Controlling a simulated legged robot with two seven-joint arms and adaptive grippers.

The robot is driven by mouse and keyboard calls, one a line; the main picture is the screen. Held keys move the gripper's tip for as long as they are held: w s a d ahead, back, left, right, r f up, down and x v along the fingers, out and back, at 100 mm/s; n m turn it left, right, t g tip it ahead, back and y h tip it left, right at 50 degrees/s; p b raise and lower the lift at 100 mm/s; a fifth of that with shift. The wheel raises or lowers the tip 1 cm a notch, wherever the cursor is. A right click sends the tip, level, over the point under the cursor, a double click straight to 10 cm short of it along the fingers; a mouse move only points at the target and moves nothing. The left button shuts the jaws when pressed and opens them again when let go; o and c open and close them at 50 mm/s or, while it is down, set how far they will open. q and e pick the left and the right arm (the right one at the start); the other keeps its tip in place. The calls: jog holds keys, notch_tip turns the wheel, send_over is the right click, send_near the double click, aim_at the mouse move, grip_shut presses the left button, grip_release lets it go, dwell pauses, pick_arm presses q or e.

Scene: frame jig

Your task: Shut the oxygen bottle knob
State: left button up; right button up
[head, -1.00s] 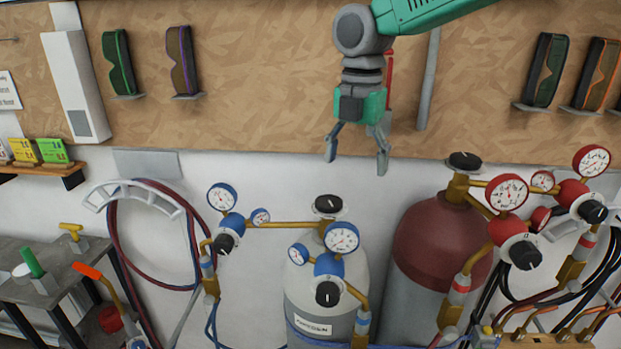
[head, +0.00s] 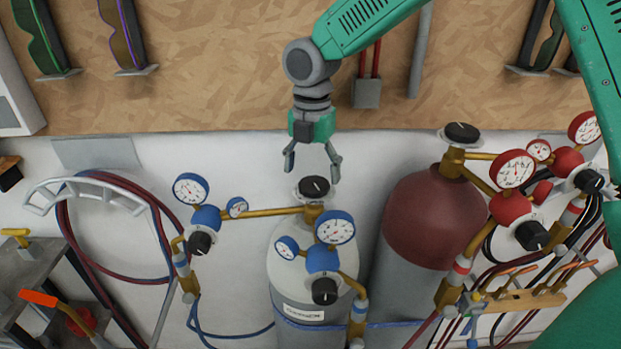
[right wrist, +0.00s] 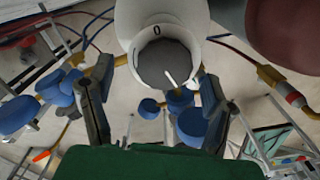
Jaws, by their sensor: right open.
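The oxygen bottle (head: 285,250) is a pale grey cylinder with a label, standing against the wall in the head view. Its black knob (head: 314,187) sits on top of the valve. My right gripper (head: 312,172) points down with its fingers spread, just above the knob and apart from it. In the right wrist view the knob (right wrist: 166,63) shows a white pointer line and a "0" mark on its pale collar. The open fingers (right wrist: 160,110) stand to either side of the view, below the knob. My left gripper is not in view.
A red-topped bottle (head: 430,220) with its own black knob (head: 461,132) stands close on the right. Blue gauges (head: 335,228) and brass pipes flank the oxygen valve. Red gauges (head: 512,170) are further right.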

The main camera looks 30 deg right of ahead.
jog(key=shift+s+d+f, duration=0.1)
jog(key=shift+s+f, duration=0.15)
jog(key=shift+f, duration=0.35)
jog(key=shift+s+f, duration=0.2)
jog(key=shift+f, duration=0.35)
jog(key=shift+w+f, duration=0.25)
jog(key=shift+s+r, duration=0.1)
jog(key=c, duration=1.2)
jog(key=shift+o, duration=0.2)
